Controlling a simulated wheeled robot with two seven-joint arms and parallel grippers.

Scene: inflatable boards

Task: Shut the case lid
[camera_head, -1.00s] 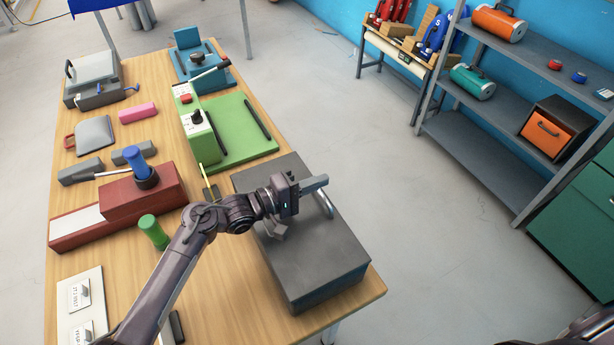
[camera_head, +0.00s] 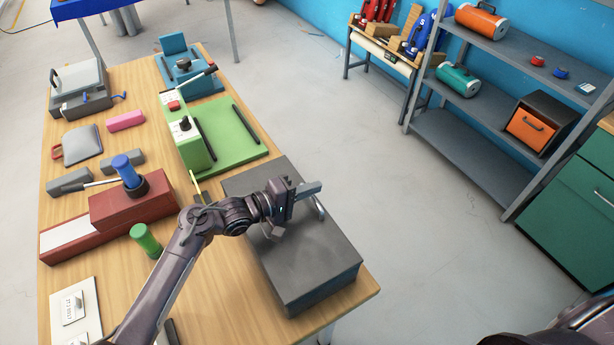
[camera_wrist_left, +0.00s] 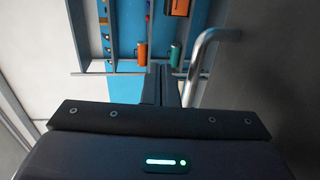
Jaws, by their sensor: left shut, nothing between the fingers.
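The dark grey case (camera_head: 310,265) lies on the right front part of the wooden table. Its flat lid (camera_head: 300,250) looks level and down on the body; I cannot make out a gap along the visible sides. A metal bar handle (camera_head: 319,207) is at its far right edge and also shows in the left wrist view (camera_wrist_left: 200,60). My left gripper (camera_head: 311,188) is over the far part of the lid, close beside the handle. Its fingers (camera_wrist_left: 166,85) are together and empty in the left wrist view. I cannot tell if they touch the handle. My right gripper is out of view.
A green press (camera_head: 228,140) stands just behind the case. A red block with a blue knob (camera_head: 130,205) and a green cylinder (camera_head: 146,240) are to the left. Open floor and a grey shelf (camera_head: 470,150) lie to the right.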

